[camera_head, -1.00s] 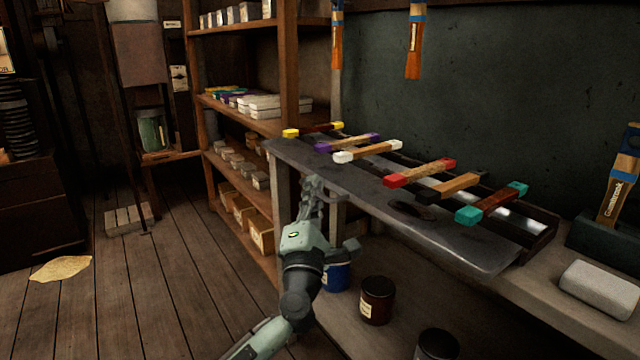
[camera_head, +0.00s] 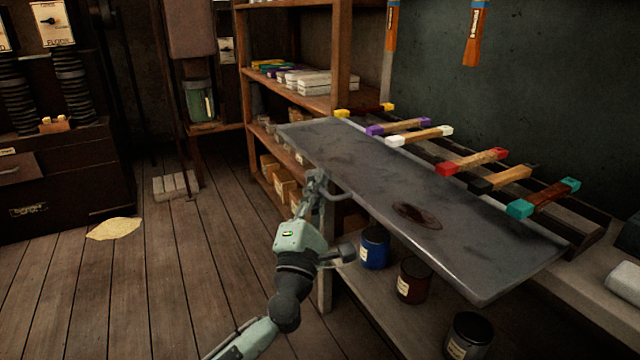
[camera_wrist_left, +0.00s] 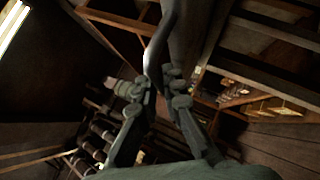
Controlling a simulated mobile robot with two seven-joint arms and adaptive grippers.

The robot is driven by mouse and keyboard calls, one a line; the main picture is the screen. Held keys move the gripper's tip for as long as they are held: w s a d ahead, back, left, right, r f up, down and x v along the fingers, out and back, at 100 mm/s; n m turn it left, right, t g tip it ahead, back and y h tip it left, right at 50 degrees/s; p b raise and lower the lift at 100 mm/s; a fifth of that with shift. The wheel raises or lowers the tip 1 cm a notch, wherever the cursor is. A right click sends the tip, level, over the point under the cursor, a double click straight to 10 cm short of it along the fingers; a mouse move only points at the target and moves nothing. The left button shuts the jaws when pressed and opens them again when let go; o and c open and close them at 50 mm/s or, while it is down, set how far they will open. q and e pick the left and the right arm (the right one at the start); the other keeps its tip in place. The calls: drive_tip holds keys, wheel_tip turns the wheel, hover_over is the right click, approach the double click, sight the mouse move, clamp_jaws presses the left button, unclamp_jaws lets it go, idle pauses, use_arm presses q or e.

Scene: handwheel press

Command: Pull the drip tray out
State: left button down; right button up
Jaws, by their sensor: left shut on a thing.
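The drip tray (camera_head: 400,200) is a flat dark grey metal sheet with a dark stain. It sticks out from under a row of coloured-ended wooden bars, over the bench's front edge. My left gripper (camera_head: 318,186) is at the tray's front edge. In the left wrist view its fingers (camera_wrist_left: 163,85) are shut around a curved dark handle (camera_wrist_left: 155,50), which joins the tray's edge in the head view. My right gripper is in neither view.
Bars with coloured ends (camera_head: 472,161) lie across the rack behind the tray. A blue tin (camera_head: 374,248), a dark red tin (camera_head: 413,281) and a black tin (camera_head: 468,336) stand on the lower shelf under the tray. A wooden shelf unit (camera_head: 262,150) stands behind. The floor at left is mostly clear.

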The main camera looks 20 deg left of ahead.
use_arm(q)
drive_tip(key=c, duration=1.9)
unclamp_jaws()
drive_tip(key=v, duration=1.2)
drive_tip(key=shift+d, duration=0.1)
